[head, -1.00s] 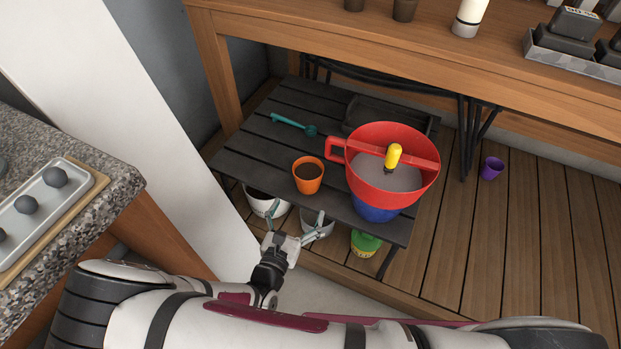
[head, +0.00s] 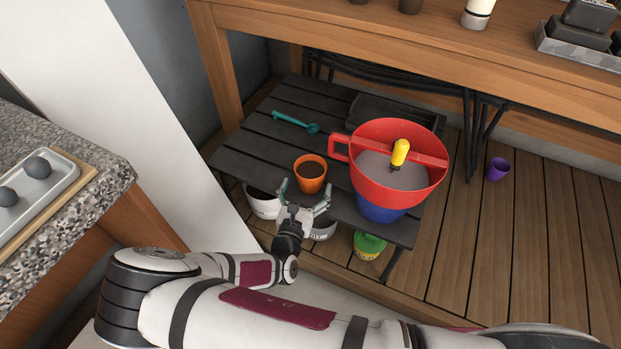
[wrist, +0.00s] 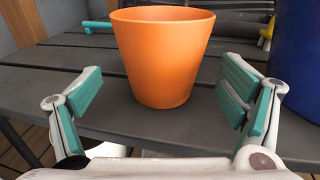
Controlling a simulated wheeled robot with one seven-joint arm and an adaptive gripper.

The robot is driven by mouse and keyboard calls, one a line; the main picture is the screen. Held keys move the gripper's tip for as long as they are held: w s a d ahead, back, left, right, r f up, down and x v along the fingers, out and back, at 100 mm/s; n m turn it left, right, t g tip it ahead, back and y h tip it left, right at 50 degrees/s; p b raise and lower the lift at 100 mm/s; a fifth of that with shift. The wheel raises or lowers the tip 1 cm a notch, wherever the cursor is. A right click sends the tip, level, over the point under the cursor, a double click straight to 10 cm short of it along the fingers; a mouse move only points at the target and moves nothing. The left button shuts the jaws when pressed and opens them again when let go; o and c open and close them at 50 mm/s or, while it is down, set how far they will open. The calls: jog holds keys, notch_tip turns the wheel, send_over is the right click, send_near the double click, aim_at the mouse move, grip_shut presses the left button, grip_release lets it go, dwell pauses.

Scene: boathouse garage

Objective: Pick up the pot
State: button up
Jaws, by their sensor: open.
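The pot is an orange tapered pot (head: 310,176) with brown contents, upright on the dark slatted table (head: 262,150) near its front edge. In the wrist view the pot (wrist: 163,60) stands just ahead, between and beyond the two teal finger pads. My gripper (head: 303,192) is open and empty, at the table's front edge just in front of the pot. In the wrist view the fingers of my gripper (wrist: 160,100) are spread wider than the pot's base and do not appear to touch it.
A large red container (head: 385,195) on a blue base (head: 380,211) stands right of the pot. A teal tool (head: 293,121) lies behind it. A black tray (head: 385,112) is at the back. White pots (head: 262,203) and a green pot (head: 368,246) sit below the table's front.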

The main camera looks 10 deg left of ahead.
aim_at(313, 169)
jog(key=shift+w+d+f+b, duration=0.1)
jog(key=shift+w+d+b, duration=0.15)
jog(key=shift+w, duration=0.7)
jog(key=shift+w+d+f+b, duration=0.15)
jog(key=shift+w+b, duration=0.15)
jog(key=shift+w, duration=0.6)
jog(key=shift+r, duration=0.1)
jog(key=c, duration=1.5)
jog(key=shift+c, duration=0.2)
jog(key=shift+r, duration=0.15)
